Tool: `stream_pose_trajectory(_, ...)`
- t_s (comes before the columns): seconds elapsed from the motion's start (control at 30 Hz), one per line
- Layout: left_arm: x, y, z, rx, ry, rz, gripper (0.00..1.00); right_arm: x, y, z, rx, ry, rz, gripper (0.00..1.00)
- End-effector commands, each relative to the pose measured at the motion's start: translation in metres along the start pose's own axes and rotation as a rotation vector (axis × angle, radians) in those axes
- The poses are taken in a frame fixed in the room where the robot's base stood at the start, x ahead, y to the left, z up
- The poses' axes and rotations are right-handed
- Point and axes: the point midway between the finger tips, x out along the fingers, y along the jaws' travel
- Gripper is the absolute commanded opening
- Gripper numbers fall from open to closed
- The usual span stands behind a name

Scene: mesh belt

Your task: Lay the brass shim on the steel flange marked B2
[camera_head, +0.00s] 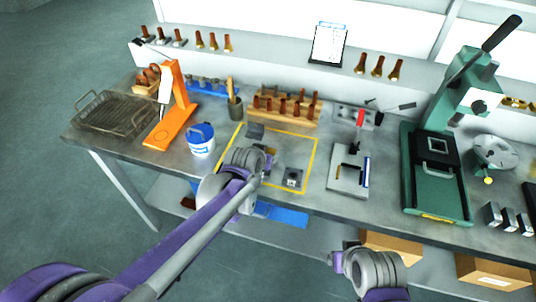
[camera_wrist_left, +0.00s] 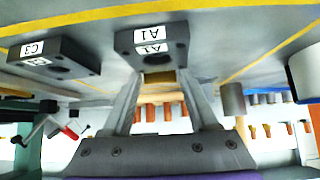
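My left gripper (camera_head: 268,158) is over the yellow-outlined area. In the left wrist view its fingers (camera_wrist_left: 160,80) close on the sides of the brass shim (camera_wrist_left: 158,76). Beside the shim is a grey flange marked A1 (camera_wrist_left: 152,42), with a hole; in the head view my gripper seems to hide it. A flange marked C3 (camera_wrist_left: 50,58) lies to its left; it appears to be the small block (camera_head: 292,178) right of my gripper. Another dark grey block (camera_head: 255,130) lies behind my gripper, its label unreadable. No B2 mark is readable. My right gripper (camera_head: 338,259) is low, before the bench.
A blue-and-white tub (camera_head: 201,139) and an orange stand (camera_head: 172,105) are to the left. A wooden rack (camera_head: 285,108) stands behind. A grey fixture (camera_head: 349,172) and a green press (camera_head: 437,170) are to the right. Bare bench shows within the yellow outline (camera_head: 313,160).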

Motion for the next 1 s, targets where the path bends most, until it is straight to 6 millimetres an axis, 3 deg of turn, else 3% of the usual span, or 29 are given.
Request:
stream_pose_trajectory(0.03, 0.0, 0.0, 0.0, 0.0, 0.0, 0.0, 0.49, 0.0, 0.0, 0.0, 0.0, 0.0, 0.0, 0.79)
stream_pose_trajectory(0.3, 0.0, 0.0, 0.0, 0.0, 0.0, 0.0, 0.0, 0.0, 0.0, 0.0, 0.0, 0.0, 0.0, 0.79)
stream_pose_trajectory(0.67, -0.006, 0.0, -0.005, 0.0, 0.001, 0.0, 0.0, -0.001, 0.0, -0.001, 0.0, 0.001, 0.0, 0.79)
stream_pose_trajectory(1.0, -0.051, 0.0, -0.051, 0.0, 0.0, 0.0, 0.0, -0.006, 0.0, -0.006, 0.0, 0.004, 0.0, 0.79)
